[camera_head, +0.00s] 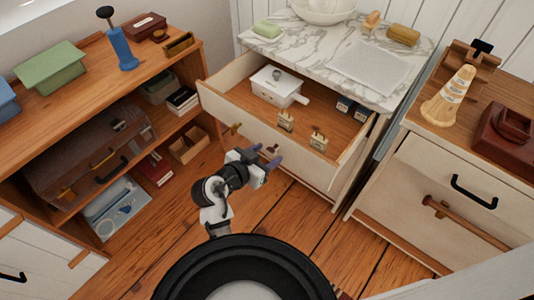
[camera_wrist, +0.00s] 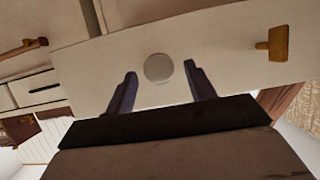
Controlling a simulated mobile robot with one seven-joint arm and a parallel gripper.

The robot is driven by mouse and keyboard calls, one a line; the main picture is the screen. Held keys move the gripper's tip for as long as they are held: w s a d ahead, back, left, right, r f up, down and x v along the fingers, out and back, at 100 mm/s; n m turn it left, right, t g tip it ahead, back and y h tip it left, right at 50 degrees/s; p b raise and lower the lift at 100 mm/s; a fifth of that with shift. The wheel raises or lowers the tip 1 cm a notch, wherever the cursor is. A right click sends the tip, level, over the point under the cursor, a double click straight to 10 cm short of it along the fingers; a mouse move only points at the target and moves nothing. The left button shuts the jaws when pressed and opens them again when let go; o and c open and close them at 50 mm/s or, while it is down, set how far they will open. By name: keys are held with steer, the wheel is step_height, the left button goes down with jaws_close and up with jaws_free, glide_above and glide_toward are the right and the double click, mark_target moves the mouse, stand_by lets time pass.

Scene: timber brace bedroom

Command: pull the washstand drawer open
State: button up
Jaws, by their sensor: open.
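The washstand (camera_head: 330,90) has a marble top. Its wide cream drawer (camera_head: 295,160) stands pulled well out, its wooden inside showing. A white lidded box (camera_head: 278,87) and several small items lie in it. My gripper (camera_head: 266,156) is open and empty, just in front of the drawer front. In the wrist view, the open fingers (camera_wrist: 160,72) point at the drawer front (camera_wrist: 220,60), with a pale round disc (camera_wrist: 158,68) between them in the picture; I cannot tell whether they touch it. A brass knob (camera_wrist: 275,44) is to the right; it shows left of my gripper in the head view (camera_head: 235,128).
A wooden shelf (camera_head: 60,90) with a brown case (camera_head: 90,155) stands at left. A cream cabinet (camera_head: 440,175) with a black handle (camera_head: 473,190) stands close at right. Plank floor (camera_head: 300,220) is free in front of the drawer.

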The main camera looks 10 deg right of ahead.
steer(key=v, duration=0.6)
steer(key=shift+b, duration=0.4)
steer(key=shift+s+a+r, duration=0.15)
